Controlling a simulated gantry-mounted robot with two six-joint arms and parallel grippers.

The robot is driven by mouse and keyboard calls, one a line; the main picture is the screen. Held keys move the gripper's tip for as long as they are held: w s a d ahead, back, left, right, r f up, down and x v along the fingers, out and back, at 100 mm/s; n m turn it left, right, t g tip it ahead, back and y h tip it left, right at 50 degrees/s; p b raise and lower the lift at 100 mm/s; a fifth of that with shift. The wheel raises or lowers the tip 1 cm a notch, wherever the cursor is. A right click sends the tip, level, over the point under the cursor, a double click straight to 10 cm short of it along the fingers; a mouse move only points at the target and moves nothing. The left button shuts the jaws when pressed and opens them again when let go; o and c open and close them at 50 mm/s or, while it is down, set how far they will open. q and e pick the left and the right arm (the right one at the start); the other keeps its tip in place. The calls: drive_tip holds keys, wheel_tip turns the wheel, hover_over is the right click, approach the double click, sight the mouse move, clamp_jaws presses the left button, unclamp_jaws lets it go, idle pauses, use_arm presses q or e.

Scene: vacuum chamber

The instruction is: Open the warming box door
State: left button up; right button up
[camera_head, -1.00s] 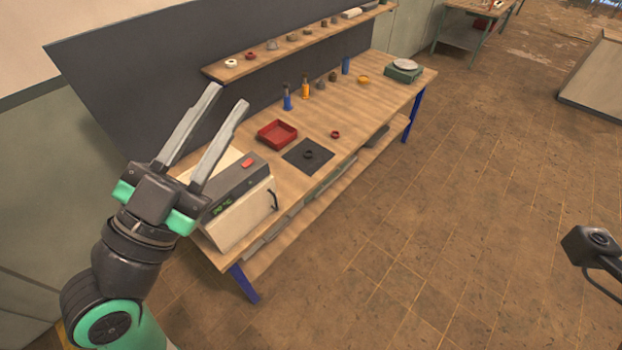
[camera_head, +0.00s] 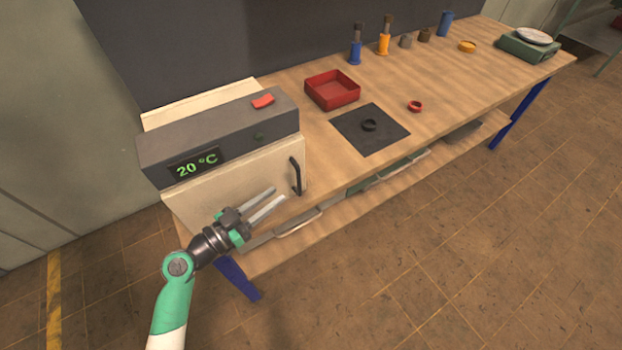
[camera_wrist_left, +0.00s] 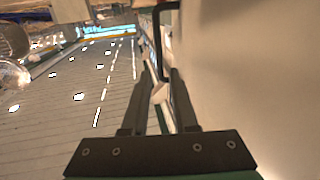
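The warming box (camera_head: 220,140) stands at the left end of the workbench. It has a cream body, a dark top panel, a green "20 °C" display and a shut cream front door (camera_head: 235,185). A black upright bar handle (camera_head: 296,176) sits near the door's right edge. My left gripper (camera_head: 279,194) is open and empty in front of the door, its fingers pointing right, just left of and below the handle. In the left wrist view, the dark handle (camera_wrist_left: 157,42) shows beyond the parted fingertips (camera_wrist_left: 161,76), with the pale door (camera_wrist_left: 245,75) along the right. My right gripper is out of view.
A red switch (camera_head: 263,101) is on the box's top. On the wooden bench (camera_head: 450,90) are a red tray (camera_head: 332,90), a black mat (camera_head: 360,142) with a dark ring, and a red ring (camera_head: 415,106). Open drawer-like trays (camera_head: 390,170) lie below. Floor in front is clear.

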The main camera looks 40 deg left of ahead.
sight(300, 177)
use_arm(q)
drive_tip(key=w, duration=0.8)
drive_tip(key=w+d, duration=0.1)
drive_tip(key=w, duration=0.3)
drive_tip(key=shift+r, duration=0.1)
drive_tip(key=shift+s, duration=0.1)
clamp_jaws()
idle(0.9)
